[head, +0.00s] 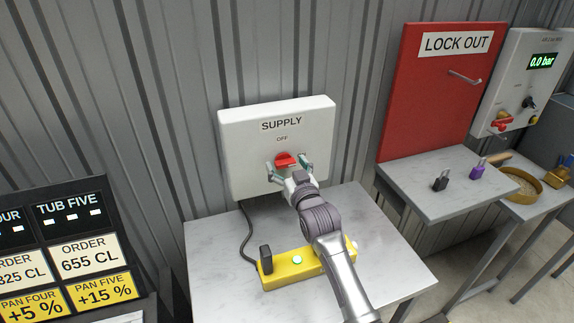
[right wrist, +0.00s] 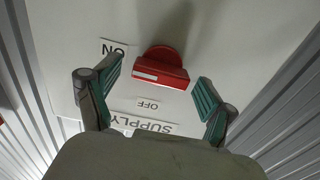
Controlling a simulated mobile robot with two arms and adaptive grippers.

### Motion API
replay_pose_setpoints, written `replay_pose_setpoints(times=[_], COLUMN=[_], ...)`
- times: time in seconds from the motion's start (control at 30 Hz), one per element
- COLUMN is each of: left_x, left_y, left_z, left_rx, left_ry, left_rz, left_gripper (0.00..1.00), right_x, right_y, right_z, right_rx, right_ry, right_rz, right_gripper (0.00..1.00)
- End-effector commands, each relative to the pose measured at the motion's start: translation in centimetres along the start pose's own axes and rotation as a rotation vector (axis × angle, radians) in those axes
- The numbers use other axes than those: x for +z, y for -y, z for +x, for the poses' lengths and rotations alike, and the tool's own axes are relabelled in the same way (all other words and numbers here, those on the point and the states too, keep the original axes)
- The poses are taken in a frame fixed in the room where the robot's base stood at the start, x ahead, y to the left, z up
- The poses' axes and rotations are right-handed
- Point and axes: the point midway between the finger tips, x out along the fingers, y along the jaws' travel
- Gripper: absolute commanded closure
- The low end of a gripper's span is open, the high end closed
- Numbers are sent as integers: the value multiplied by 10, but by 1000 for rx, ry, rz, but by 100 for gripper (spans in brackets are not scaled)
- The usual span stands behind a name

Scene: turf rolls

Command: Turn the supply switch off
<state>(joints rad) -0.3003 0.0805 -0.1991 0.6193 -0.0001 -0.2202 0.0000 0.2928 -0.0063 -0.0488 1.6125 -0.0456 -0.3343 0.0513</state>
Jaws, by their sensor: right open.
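The supply switch is a red knob (head: 285,159) on the front of a white box (head: 235,150) marked SUPPLY, below an OFF label (head: 282,139). In the right wrist view the red knob (right wrist: 160,68) has its bar lying crosswise, with a white mark toward its left. The ON label (right wrist: 115,49) is at upper left and the OFF label (right wrist: 148,104) just below the bar. My right gripper (head: 289,167) is open, with one finger on each side of the knob and gaps to both; it also shows in the right wrist view (right wrist: 158,88). My left gripper is out of view.
A red LOCK OUT board (head: 435,95), a table (head: 415,190) with black and purple padlocks and a gauge panel (head: 520,80) stand right. Order boards (head: 80,250) stand left.

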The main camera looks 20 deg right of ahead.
Motion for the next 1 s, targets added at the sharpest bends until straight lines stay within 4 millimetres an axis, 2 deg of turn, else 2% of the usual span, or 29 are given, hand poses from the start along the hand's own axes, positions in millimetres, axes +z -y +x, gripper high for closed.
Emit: replay_pose_setpoints(times=[0.03,0.4,0.73,1.0], left_x=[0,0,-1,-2], left_y=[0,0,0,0], left_z=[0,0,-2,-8], left_rx=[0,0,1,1], left_ry=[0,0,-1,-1], left_rz=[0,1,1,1], left_gripper=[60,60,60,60], right_x=[0,0,0,-1], right_y=[0,0,0,1], right_z=[0,0,0,0], right_rx=[0,0,0,-1], right_ry=[0,1,1,2], right_rz=[0,0,-56,-238], right_gripper=[17,77,77,77])
